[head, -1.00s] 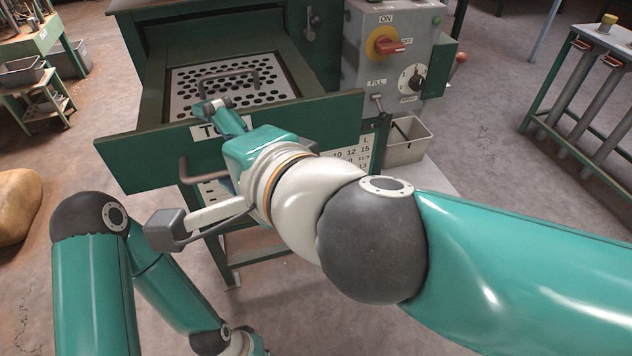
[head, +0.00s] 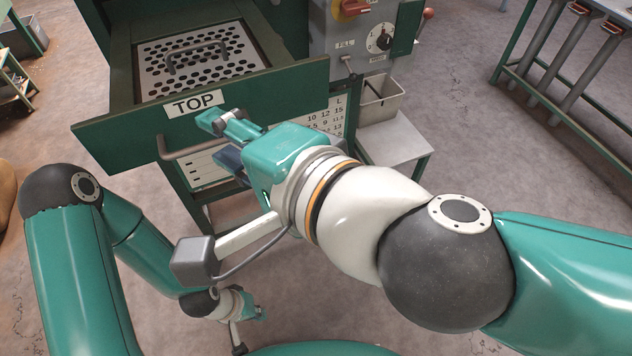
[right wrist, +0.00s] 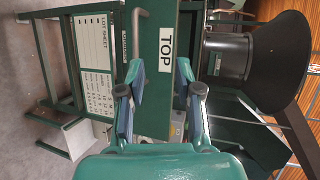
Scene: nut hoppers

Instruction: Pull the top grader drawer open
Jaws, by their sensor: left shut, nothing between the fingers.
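The green top drawer (head: 110,133) stands pulled out from the cabinet, its perforated screen in view. Its front carries a white TOP label (head: 194,103) and a grey bar handle (head: 190,147) below that. In the right wrist view the TOP label (right wrist: 166,49) and handle (right wrist: 136,38) lie ahead of the fingers. My right gripper (head: 217,138) is close in front of the drawer front, beside the handle's right part. Its fingers (right wrist: 160,78) are apart with nothing held. My left gripper (head: 254,320) is low, in front of the cabinet, shut and empty.
A grey control box (head: 370,35) with a red switch is right of the drawer. A grey bin (head: 385,100) is below it. A green rack (head: 580,140) stands far right. Floor is clear between.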

